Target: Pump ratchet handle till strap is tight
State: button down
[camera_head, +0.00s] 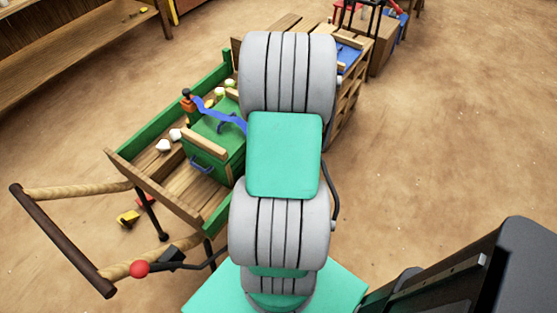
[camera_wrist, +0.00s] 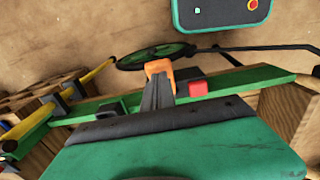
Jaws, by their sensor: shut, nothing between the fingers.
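A wooden cart with green side boards (camera_head: 135,133) carries a green box (camera_head: 222,137). A wavy blue strap (camera_head: 207,115) runs across above the box. At its left end is a small orange piece with a dark upright part, which looks like the ratchet (camera_head: 188,104). In the wrist view my gripper (camera_wrist: 158,84) is shut and empty. An orange part (camera_wrist: 160,68) lies just beyond its fingertips; I cannot tell whether they touch. In the head view my arm hides my gripper and the cart's right part.
White and greenish round things (camera_head: 163,145) lie in the cart. The cart's handle bar (camera_head: 60,240) sticks out at the left. A red block (camera_wrist: 198,88) sits by the green rail, with a wheel (camera_wrist: 140,60) behind. Open floor lies right of the cart.

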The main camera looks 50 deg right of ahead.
jog(key=shift+f+b, duration=1.9)
jog(key=shift+f, duration=0.9)
jog(key=shift+r+p, duration=2.4)
jog(key=shift+r, duration=0.55)
jog(key=shift+f, duration=0.1)
jog(key=shift+f+b, duration=2.15)
jog(key=shift+f, duration=0.8)
jog(key=shift+r+p, duration=2.4)
jog(key=shift+r, duration=0.55)
jog(key=shift+p, duration=0.3)
